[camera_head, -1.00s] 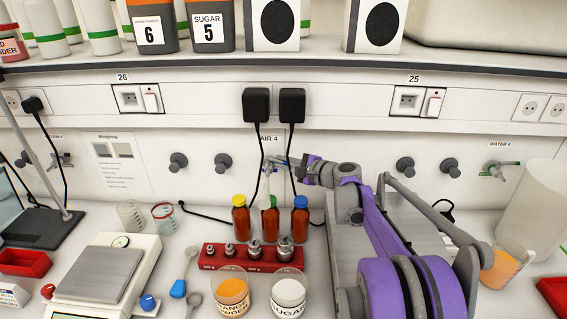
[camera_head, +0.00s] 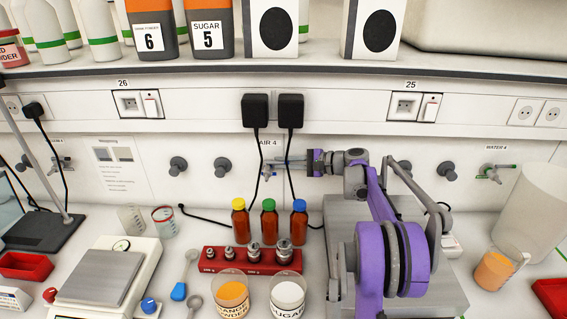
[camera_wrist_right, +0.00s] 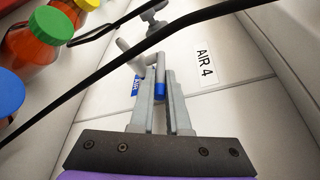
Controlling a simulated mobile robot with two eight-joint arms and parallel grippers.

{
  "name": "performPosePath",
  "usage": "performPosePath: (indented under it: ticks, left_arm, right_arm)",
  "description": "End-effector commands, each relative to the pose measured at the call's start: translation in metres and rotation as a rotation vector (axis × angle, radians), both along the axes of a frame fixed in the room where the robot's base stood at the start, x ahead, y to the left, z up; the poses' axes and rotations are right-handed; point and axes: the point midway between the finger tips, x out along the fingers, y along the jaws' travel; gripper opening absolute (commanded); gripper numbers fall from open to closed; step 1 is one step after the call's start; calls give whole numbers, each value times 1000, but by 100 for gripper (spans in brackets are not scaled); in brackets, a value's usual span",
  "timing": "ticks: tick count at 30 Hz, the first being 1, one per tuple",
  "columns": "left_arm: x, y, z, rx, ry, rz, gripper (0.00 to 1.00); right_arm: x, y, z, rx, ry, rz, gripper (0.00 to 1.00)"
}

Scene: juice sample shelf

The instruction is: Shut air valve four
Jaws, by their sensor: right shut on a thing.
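Air valve four is the grey tap on the back wall under the "AIR 4" label (camera_head: 268,142); it also shows in the right wrist view (camera_wrist_right: 142,52). Its blue-marked handle (camera_wrist_right: 160,91) lies between the fingers of my right gripper (camera_wrist_right: 162,85). In the head view my right gripper (camera_head: 284,164) comes in from the right, roughly level, and is shut on the handle. The tap is small in the head view and partly covered by the fingers, so its exact handle angle is hard to tell. My left gripper is not in view.
Black cables hang from two plugs (camera_head: 256,110) close by the valve; one crosses the wrist view. Bottles with yellow, green (camera_head: 268,218) and blue caps stand below, behind a red weight block (camera_head: 222,259). The shelf edge (camera_head: 190,62) is above. A scale (camera_head: 100,273) stands left.

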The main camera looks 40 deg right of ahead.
Motion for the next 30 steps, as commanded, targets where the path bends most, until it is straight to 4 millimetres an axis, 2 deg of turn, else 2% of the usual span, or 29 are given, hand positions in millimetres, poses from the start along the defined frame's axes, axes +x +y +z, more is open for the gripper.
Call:
performPosePath:
  ticks: [6,7,11,22,26,30]
  left_arm:
    - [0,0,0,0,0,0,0]
    - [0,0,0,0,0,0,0]
    - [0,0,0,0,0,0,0]
    - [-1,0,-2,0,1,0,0]
    - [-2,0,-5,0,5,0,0]
    - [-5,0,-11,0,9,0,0]
  right_arm:
    - [0,0,1,2,-2,-3,0]
    - [0,0,1,2,-3,-2,20]
    - [0,0,1,2,-2,-3,43]
    - [-4,-2,1,1,0,-3,44]
    - [-19,-12,4,1,0,-6,44]
    - [-43,-27,9,1,0,-6,44]
